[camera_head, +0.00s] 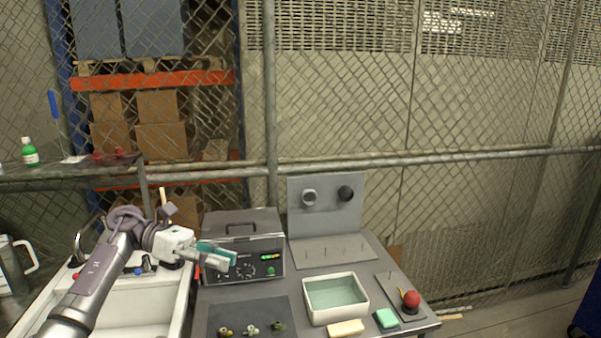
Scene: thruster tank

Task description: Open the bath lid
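The bath is a grey box with a black control panel (255,264), a green display and knobs on its front. Its flat grey lid (262,217) lies shut on top and carries a black bar handle (241,227). My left gripper (228,259) comes in from the left and reaches in front of the bath's left front side, below the lid's front edge and the handle. One finger looks teal and the other pale grey. They point right and lie close together in the picture; the gap between them is unclear. My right gripper is out of view.
A white sink (140,308) is left of the bath. To the right stand a grey pegboard panel (325,222) and a white tub of greenish liquid (309,300). Small fittings lie on a dark mat (236,308) in front. A chain-link fence stands behind.

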